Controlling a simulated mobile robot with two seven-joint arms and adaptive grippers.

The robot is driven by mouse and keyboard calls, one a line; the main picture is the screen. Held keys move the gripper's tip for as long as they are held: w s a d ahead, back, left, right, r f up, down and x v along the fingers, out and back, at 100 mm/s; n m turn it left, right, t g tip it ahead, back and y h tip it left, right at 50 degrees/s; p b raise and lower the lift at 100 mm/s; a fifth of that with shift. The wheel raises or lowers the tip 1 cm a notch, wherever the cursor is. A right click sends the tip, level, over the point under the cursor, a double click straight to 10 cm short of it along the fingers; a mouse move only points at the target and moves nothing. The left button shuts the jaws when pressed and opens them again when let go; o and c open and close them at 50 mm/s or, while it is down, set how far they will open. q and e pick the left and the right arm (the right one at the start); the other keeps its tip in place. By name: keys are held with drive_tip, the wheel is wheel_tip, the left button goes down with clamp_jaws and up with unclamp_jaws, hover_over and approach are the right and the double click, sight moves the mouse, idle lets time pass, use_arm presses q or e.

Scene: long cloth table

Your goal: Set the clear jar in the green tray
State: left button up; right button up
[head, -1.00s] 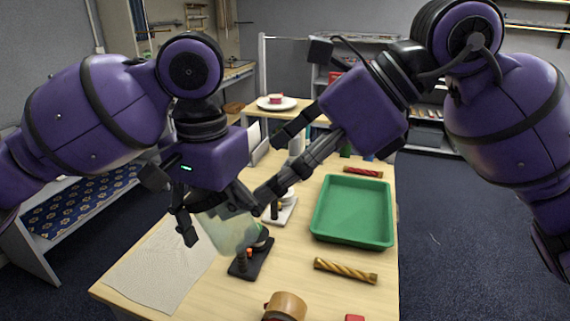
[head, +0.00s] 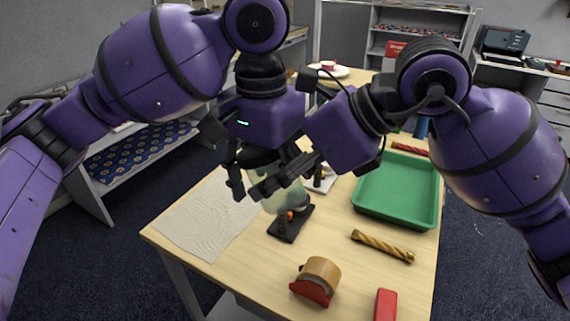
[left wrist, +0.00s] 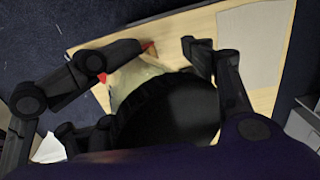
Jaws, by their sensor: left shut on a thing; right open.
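The clear jar (head: 290,200) with its black lid (head: 262,158) is in my left gripper (head: 262,182), held above the table in the head view. In the left wrist view the jar's lid (left wrist: 168,112) and pale glass body (left wrist: 140,75) sit between the fingers of my left gripper (left wrist: 172,50). The green tray (head: 398,192) lies to the right on the table and looks empty. My right gripper (head: 282,165) is open and reaches in from the right, close to the jar. Its fingers overlap the left gripper in the head view, so contact is unclear.
A black stand with an orange part (head: 291,224) is below the jar. A twisted gold rod (head: 383,246) lies in front of the tray. A tan and red roll (head: 317,281) and a red block (head: 385,305) are near the front. A pale cloth (head: 208,215) covers the left side.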

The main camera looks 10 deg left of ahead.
drive_tip(key=c, duration=1.1)
use_arm(q)
drive_tip(key=o, duration=1.7)
use_arm(e)
drive_tip(key=shift+c, duration=1.3)
use_arm(q)
drive_tip(key=o, duration=0.7)
drive_tip(key=shift+r, duration=0.1)
